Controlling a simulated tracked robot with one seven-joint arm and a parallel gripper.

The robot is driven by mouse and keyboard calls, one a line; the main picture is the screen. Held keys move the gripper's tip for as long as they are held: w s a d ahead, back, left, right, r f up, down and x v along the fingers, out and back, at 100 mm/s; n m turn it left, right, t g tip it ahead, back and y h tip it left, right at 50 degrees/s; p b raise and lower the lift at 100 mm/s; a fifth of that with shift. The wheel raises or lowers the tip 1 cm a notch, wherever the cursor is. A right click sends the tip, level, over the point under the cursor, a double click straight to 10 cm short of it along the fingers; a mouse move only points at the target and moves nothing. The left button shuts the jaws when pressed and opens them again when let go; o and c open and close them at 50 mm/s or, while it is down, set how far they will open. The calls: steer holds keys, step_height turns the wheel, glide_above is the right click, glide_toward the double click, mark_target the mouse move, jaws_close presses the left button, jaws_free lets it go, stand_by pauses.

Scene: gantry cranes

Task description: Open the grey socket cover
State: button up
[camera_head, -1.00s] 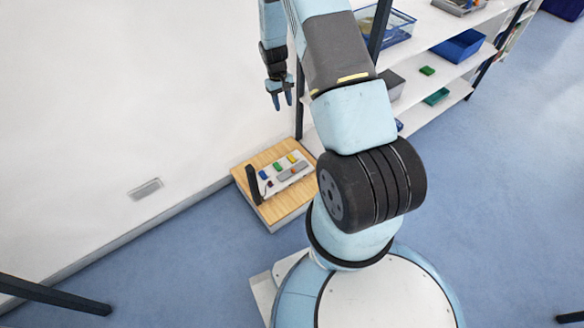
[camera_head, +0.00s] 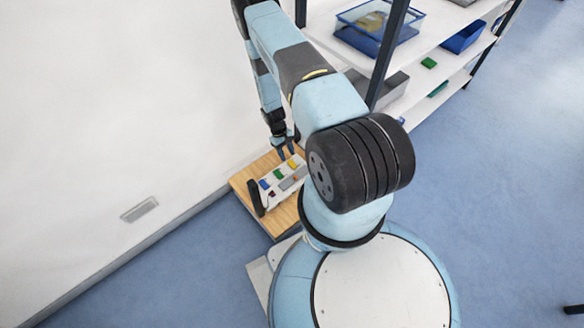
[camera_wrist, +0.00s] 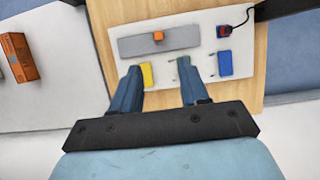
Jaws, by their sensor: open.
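The grey socket cover (camera_wrist: 179,41) is a long flat plate with a small orange knob (camera_wrist: 158,36) on it. It lies along one side of a white panel (camera_wrist: 204,42) and also shows in the head view (camera_head: 293,178). My gripper (camera_wrist: 159,72) is open and empty. Its fingers point at the panel, over the coloured blocks and short of the cover. In the head view my gripper (camera_head: 286,148) hangs over the panel's far end. I cannot tell its exact height above the panel.
The panel sits on a wooden board (camera_head: 243,183) beside the wall, with a yellow block (camera_wrist: 147,75), a blue block (camera_wrist: 225,64) and a red plug (camera_wrist: 224,31) on a black cable. A black upright piece (camera_head: 255,198) stands at its left end. A shelf (camera_head: 432,37) stands behind.

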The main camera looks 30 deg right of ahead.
mark_target(295, 176)
steer(key=x, duration=1.4)
steer(key=shift+w+d, duration=0.1)
steer(key=shift+d, duration=0.05)
steer(key=shift+c, duration=0.4)
jaws_close()
